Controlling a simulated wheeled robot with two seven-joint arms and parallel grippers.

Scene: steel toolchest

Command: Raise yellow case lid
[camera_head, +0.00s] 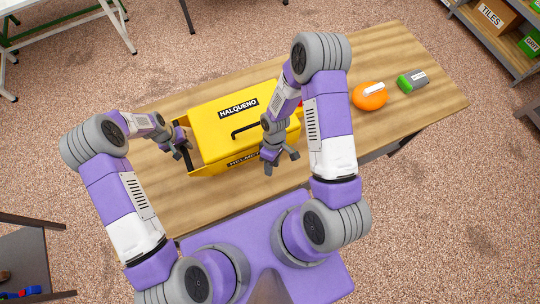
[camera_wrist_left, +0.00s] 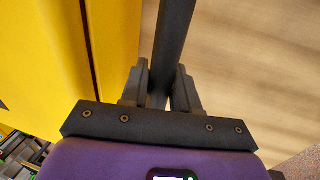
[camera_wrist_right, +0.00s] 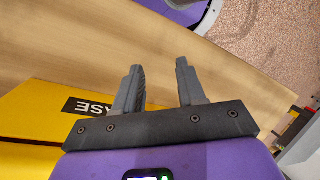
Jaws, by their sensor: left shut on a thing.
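The yellow case (camera_head: 215,118) sits on the wooden table, with a HALQUENO label on its lid and a black handle (camera_head: 250,128) near its front edge. My left gripper (camera_head: 184,150) is at the case's left side. In the left wrist view its fingers (camera_wrist_left: 160,90) are shut around a black bar (camera_wrist_left: 174,40) beside the yellow side. A dark seam runs along that yellow side. My right gripper (camera_head: 281,160) is open and empty near the case's front right corner. Its fingers (camera_wrist_right: 158,85) have bare table between them. My right arm hides part of the case's right side.
The table's front left is bare. A shelf with a TILES box (camera_head: 492,16) stands at the top right.

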